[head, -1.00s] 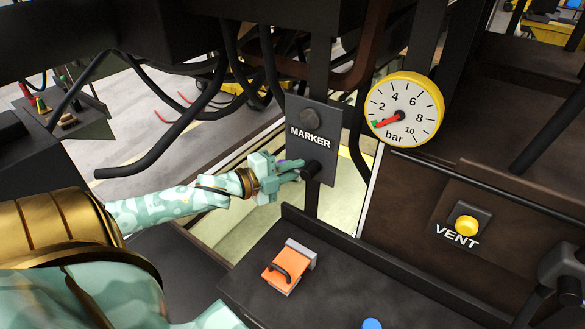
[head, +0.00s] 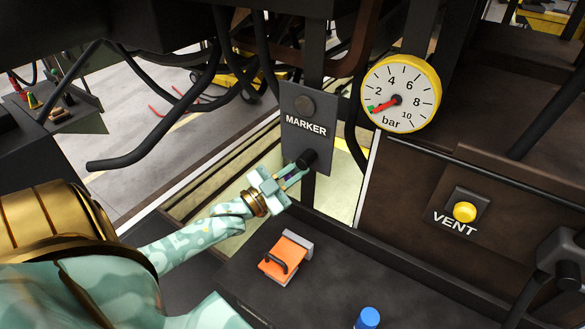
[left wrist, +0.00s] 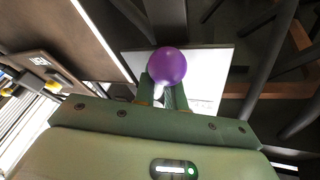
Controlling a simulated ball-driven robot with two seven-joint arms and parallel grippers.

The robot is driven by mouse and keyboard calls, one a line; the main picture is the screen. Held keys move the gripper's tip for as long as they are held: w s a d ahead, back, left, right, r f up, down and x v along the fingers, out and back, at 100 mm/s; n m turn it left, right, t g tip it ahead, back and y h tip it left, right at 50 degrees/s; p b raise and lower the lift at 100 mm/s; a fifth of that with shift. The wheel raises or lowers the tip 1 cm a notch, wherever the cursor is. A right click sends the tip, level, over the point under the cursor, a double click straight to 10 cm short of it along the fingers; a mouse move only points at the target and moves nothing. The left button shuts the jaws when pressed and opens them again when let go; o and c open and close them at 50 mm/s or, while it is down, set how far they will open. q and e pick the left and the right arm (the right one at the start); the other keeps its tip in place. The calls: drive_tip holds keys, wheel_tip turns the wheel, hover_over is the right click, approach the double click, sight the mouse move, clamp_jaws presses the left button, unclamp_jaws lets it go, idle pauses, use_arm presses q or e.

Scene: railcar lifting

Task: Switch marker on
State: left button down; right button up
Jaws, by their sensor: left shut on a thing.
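The dark MARKER panel (head: 298,143) stands upright in the middle of the head view. It has a dark round lamp (head: 305,104) above the label and a black round switch body (head: 308,159) below it. My left gripper (head: 291,177) is just below and left of that switch body, its fingers pointing up and right toward it. In the left wrist view a purple ball (left wrist: 166,66) sits at the fingertips (left wrist: 166,92), and the fingers are shut on it. In the head view the fingers mostly hide the ball. My right gripper is not in view.
A pressure gauge (head: 400,94) hangs right of the panel. Black hoses (head: 180,118) hang left of it. Below are an orange handled block (head: 283,260) and a blue cylinder (head: 367,318) on a dark ledge. A yellow VENT button (head: 465,212) is at the right.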

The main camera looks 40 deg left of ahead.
use_arm(q)
drive_tip(key=n, duration=0.2)
drive_tip(key=d+n+t+y, duration=0.1)
drive_tip(key=shift+f, duration=0.25)
drive_tip(key=shift+w+d+n+t+y+p, duration=0.2)
drive_tip(key=shift+n+y, duration=0.3)
drive_tip(key=shift+n, duration=0.6)
drive_tip(key=shift+s+d+n+t+y+p, duration=0.1)
drive_tip(key=shift+d+n+t+y, duration=0.3)
drive_tip(key=shift+n, duration=0.7)
drive_tip(key=shift+a+n, duration=0.1)
drive_tip(key=shift+n, duration=0.2)
drive_tip(key=c, duration=1.5)
unclamp_jaws()
drive_tip(key=shift+o, duration=0.2)
drive_tip(key=shift+f, duration=0.2)
drive_tip(key=s+a+b, duration=0.1)
drive_tip(key=s+b, duration=0.1)
drive_tip(key=s, duration=1.1)
